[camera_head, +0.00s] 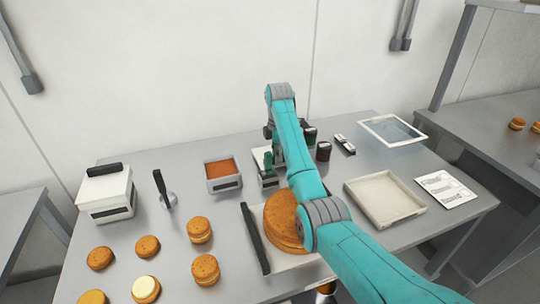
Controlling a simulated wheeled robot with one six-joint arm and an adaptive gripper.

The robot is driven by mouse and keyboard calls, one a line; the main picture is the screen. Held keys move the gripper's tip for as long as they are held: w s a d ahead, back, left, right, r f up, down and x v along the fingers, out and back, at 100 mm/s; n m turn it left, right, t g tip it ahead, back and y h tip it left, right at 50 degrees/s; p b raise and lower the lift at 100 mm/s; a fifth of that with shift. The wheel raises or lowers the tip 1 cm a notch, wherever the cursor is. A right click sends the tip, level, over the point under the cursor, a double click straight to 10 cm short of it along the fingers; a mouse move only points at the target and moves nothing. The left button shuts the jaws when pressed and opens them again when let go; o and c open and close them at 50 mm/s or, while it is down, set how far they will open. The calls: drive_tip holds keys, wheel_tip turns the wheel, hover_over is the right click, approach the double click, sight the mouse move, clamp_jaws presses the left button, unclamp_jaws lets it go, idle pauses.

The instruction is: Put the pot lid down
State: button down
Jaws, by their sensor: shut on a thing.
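My gripper (268,160) points down at the back middle of the table, partly hidden by my teal arm. It is shut on what looks like the pot lid (260,153), a pale flat piece just below it. Below the lid is a small metal pot (267,181) with a dark front label. The arm hides its right side, and I cannot tell whether the lid touches it. To its left stands an open pot (224,184) with orange-brown filling. A white pot (107,197) with a black handle on top stands closed at the far left.
A stack of large brown rounds (284,218) lies on a pale board in front. Several small rounds (200,230) are at front left. A spatula (165,190), dark jars (323,151), an empty tray (384,199), a clear-bottomed frame (393,129) and a card (446,189) stand around.

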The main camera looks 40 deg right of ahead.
drive_tip(key=shift+f, duration=0.25)
drive_tip(key=c, duration=1.1)
unclamp_jaws()
drive_tip(key=shift+f, duration=0.1)
drive_tip(key=shift+o, duration=0.2)
